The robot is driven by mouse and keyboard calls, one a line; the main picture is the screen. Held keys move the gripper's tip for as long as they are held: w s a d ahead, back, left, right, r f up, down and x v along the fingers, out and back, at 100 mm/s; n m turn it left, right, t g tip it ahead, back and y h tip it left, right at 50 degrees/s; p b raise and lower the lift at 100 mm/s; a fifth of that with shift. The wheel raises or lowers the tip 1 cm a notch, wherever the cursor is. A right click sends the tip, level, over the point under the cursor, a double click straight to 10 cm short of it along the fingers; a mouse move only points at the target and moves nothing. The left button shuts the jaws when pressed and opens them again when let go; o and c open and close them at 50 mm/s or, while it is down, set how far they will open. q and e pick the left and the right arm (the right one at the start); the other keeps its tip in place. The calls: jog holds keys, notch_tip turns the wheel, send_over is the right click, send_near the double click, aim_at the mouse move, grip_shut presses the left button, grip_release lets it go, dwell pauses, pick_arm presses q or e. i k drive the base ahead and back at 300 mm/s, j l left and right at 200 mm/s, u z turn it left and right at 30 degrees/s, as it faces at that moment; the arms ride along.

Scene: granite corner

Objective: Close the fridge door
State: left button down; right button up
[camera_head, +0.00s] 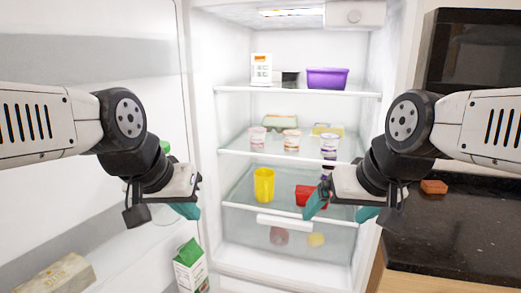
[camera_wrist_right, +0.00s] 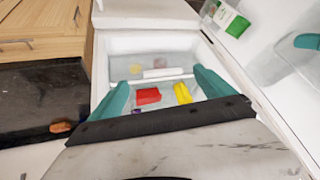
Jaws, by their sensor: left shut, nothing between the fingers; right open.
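The fridge (camera_head: 205,120) stands open in front of me, its lit inside and shelves in full view. Its white door (camera_head: 90,50) is swung wide to the left, with its inner side facing me. My left gripper (camera_head: 186,208) is shut and empty in front of the door's inner side, near the left edge of the fridge opening; I cannot tell whether it touches the door. My right gripper (camera_head: 342,208) is open and empty in front of the lower right shelves. Its two teal fingers also show in the right wrist view (camera_wrist_right: 163,92), pointing toward the fridge.
A green and white carton (camera_head: 190,268) and a beige block (camera_head: 55,275) are low at the door side. Cups, a purple bowl (camera_head: 328,78), a yellow cup (camera_head: 264,185) and a red item (camera_head: 305,195) sit inside. A dark counter (camera_head: 450,230) with a brown block (camera_head: 434,187) lies right.

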aim_at(51, 211)
jog(key=k+z, duration=0.1)
jog(key=k, duration=0.5)
jog(key=k+j+z, duration=0.25)
jog(key=k+j, duration=0.2)
jog(key=k+j+z, duration=0.25)
jog(key=k, duration=0.25)
jog(key=k+j+z, duration=0.1)
jog(key=j, duration=0.3)
jog(key=k+j+z, duration=0.15)
jog(key=j, duration=0.25)
jog(key=k+j+z, duration=0.1)
jog(key=j, duration=0.3)
jog(key=k+j+z, duration=0.1)
jog(key=j, duration=0.25)
jog(key=k+j+z, duration=0.15)
jog(key=j, duration=0.25)
jog(key=k+j+z, duration=0.1)
jog(key=j+z, duration=0.25)
jog(key=j, duration=1.65)
jog(key=k+l+z, duration=0.15)
